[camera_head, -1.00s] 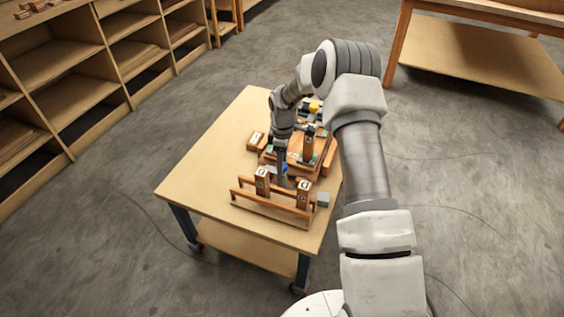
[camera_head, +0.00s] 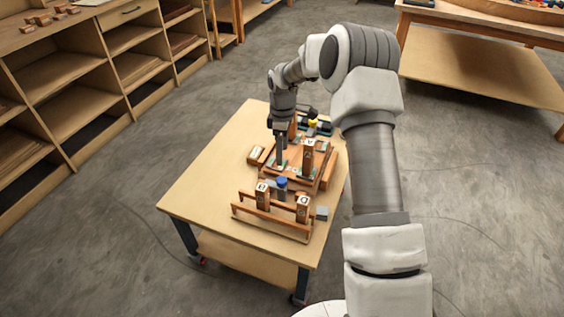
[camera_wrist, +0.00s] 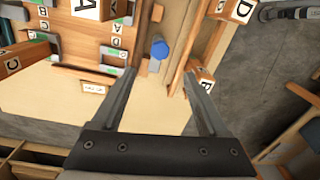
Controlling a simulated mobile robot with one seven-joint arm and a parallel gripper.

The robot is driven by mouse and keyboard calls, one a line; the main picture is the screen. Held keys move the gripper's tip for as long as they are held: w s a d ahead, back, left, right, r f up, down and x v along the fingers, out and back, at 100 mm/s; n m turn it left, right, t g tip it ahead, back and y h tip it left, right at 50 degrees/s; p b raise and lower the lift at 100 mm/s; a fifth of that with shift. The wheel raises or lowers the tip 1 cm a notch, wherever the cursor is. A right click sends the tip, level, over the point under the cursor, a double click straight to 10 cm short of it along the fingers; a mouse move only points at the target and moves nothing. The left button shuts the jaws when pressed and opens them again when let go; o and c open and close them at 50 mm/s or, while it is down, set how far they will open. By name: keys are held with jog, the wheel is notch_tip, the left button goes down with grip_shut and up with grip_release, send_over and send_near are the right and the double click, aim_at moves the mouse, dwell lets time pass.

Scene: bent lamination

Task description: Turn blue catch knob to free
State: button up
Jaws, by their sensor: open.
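The blue catch knob (camera_head: 282,182) sits on a small grey mount at the near edge of the wooden fixture (camera_head: 318,182), between the fixture and the front rack. In the wrist view the knob (camera_wrist: 159,49) shows as a blue faceted cap, beyond and between my fingers. My gripper (camera_wrist: 172,80) is open with nothing between its fingers. In the head view my gripper (camera_head: 280,160) points down over the fixture's left part, behind the knob and apart from it. Which way the knob is turned cannot be told.
A wooden rack (camera_head: 270,222) with lettered blocks stands in front of the knob. An upright block marked A (camera_head: 307,157) stands on the fixture. A yellow-topped item (camera_head: 313,122) is at the back. The table's (camera_head: 205,190) left side is clear.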

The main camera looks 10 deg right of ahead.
notch_tip(320, 180, up, 6)
jog(key=shift+w+f+p, duration=0.1)
jog(key=shift+f+p, duration=0.05)
jog(key=shift+p, duration=0.25)
